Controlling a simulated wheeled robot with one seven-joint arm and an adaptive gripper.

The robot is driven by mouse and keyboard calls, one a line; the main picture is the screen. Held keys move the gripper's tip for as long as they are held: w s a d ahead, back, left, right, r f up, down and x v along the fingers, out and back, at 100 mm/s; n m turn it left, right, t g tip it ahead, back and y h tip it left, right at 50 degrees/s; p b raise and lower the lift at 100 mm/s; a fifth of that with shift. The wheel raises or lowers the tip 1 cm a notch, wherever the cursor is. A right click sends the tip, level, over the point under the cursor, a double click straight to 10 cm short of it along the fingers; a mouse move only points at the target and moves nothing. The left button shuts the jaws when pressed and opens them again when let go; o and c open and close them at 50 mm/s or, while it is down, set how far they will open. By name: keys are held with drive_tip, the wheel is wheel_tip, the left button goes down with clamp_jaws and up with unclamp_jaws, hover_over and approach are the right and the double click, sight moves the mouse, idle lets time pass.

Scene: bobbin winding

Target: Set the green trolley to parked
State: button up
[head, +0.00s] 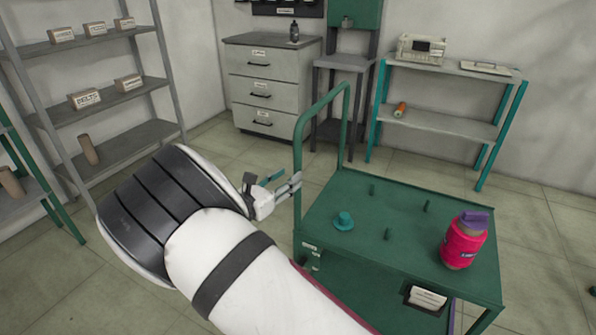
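The green trolley (400,215) stands at the right of the head view, with its upright hoop handle (299,150) at its left end. A small pale label (309,247) sits on the left front corner of its frame, with a small green part (312,262) just below it. I cannot read the label or tell the part's setting. My gripper (294,186) is in the air to the left of the trolley deck, near the handle in the picture. Its fingers are small and partly overlapped, so their opening is unclear. My arm hides part of the trolley's lower left side.
Shelves (120,95) stand left, a drawer cabinet (272,85) and a teal-legged bench (440,122) behind. Floor (225,150) is clear behind my arm.

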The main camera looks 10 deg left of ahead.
sight(295, 172)
drive_tip(key=shift+x, duration=2.6)
clamp_jaws()
